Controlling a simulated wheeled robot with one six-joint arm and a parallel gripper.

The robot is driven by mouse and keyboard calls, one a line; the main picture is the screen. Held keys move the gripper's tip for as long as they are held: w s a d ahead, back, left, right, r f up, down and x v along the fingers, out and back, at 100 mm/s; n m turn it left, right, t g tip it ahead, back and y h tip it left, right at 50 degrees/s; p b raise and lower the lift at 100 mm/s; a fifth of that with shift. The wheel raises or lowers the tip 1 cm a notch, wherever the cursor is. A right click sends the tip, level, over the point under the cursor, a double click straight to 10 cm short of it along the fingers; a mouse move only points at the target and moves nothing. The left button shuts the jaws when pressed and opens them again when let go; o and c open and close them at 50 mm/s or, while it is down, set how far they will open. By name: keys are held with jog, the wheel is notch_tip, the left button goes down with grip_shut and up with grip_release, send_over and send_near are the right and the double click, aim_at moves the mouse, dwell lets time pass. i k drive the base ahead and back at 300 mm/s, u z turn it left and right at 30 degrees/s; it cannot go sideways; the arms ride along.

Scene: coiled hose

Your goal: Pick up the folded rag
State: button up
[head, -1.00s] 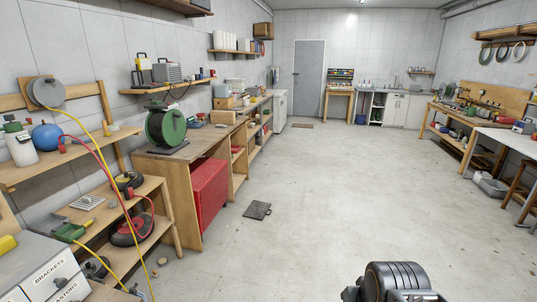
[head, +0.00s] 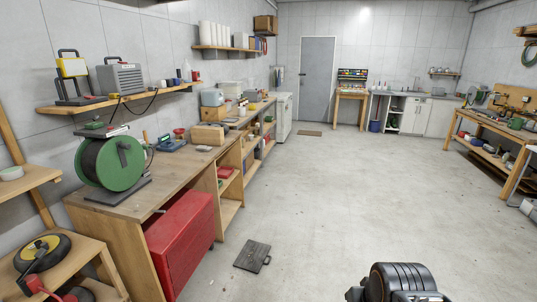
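I cannot make out a folded rag for certain in the head view. A small pale flat item (head: 204,148) lies on the wooden workbench (head: 135,205) at the left, too small to identify. A dark part of my own arm shows at the bottom right of the view. My gripper's fingers are not in view.
A green hose reel (head: 112,160) stands on the bench's near end, with a red cabinet (head: 180,245) below. A dark flat plate (head: 253,256) lies on the floor beside it. The middle floor (head: 350,190) is clear. Another workbench (head: 490,135) stands at the right.

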aim_at(202, 148)
jog(key=i, duration=7.15)
jog(key=u, duration=4.75)
jog(key=i, duration=1.65)
